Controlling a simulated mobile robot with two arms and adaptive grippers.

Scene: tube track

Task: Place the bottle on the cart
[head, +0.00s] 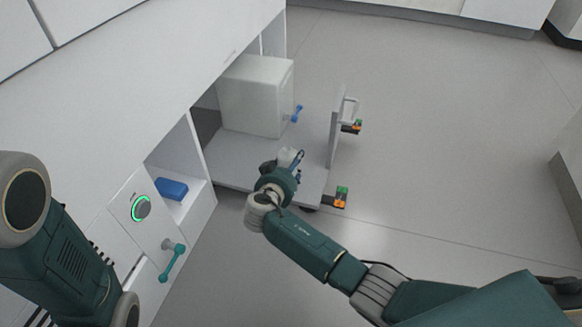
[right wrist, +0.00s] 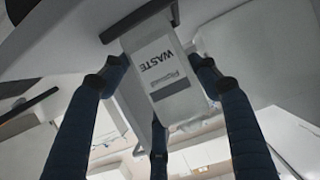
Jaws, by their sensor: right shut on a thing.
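The bottle is white with a "WASTE" label (right wrist: 165,68) in the right wrist view. My right gripper (right wrist: 158,80) has its dark fingers around the bottle and is shut on it. In the head view the bottle (head: 288,156) is a small white shape, partly hidden by my right gripper (head: 290,164). The cart (head: 313,178) is a low grey platform with an upright end panel. The bottle is over the cart's near part; I cannot tell whether it touches the surface. My left arm shows at the left, but its gripper is out of view.
A white box (head: 255,100) with a blue handle stands on the cart's far left. The counter (head: 130,85) overhangs the cart's left side. A blue object (head: 171,189) lies in an open shelf. Grey floor is clear to the right.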

